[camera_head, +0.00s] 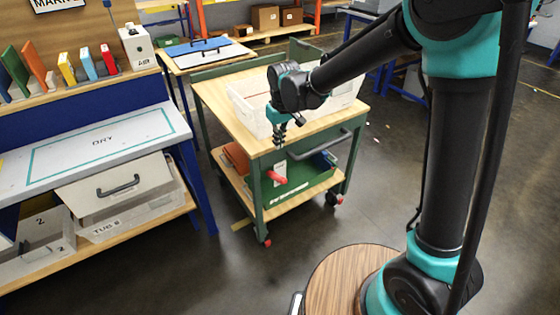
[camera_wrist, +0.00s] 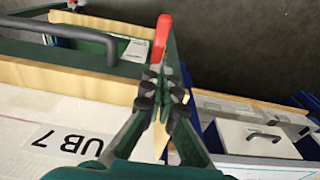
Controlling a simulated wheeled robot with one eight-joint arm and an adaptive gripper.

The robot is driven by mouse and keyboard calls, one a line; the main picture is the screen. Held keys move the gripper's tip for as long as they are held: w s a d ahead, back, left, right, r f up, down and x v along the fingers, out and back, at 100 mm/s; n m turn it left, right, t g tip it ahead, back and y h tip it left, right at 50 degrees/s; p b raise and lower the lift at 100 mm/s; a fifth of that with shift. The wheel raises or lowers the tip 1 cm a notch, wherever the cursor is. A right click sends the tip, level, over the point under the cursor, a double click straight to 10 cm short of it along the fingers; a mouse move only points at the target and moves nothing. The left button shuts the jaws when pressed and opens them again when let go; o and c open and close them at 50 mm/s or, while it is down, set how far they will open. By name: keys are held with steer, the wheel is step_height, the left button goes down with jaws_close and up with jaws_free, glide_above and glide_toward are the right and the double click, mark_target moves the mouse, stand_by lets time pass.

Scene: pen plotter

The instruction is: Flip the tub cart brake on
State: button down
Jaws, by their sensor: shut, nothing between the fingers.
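The tub cart (camera_head: 218,88) has a green frame, a wooden top and a lower shelf. The brake lever (camera_head: 277,178) has a red handle low on the cart's near side, beside a small white label. In the wrist view the red lever (camera_wrist: 161,38) stands just beyond my fingertips, with a visible gap. My gripper (camera_head: 280,141) is shut and empty, pointing down at the cart's near edge, above the lever. It also shows in the wrist view (camera_wrist: 163,88). A white tub (camera_head: 250,112) sits on the cart top, labelled with a 7 in the wrist view (camera_wrist: 60,125).
A dark push handle (camera_head: 325,146) sticks out of the cart's near side, right of the lever.

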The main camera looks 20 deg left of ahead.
glide_above(279, 176)
steer(key=f, duration=0.9)
steer(key=shift+w+a, duration=0.25)
steer(key=shift+a, duration=0.15)
steer(key=f, duration=0.3)
steer(key=shift+s+d, duration=0.35)
steer(key=shift+d, duration=0.05)
steer(key=shift+s+d+f, duration=0.15)
steer(key=shift+d+f, duration=0.05)
steer(key=shift+f, duration=0.4)
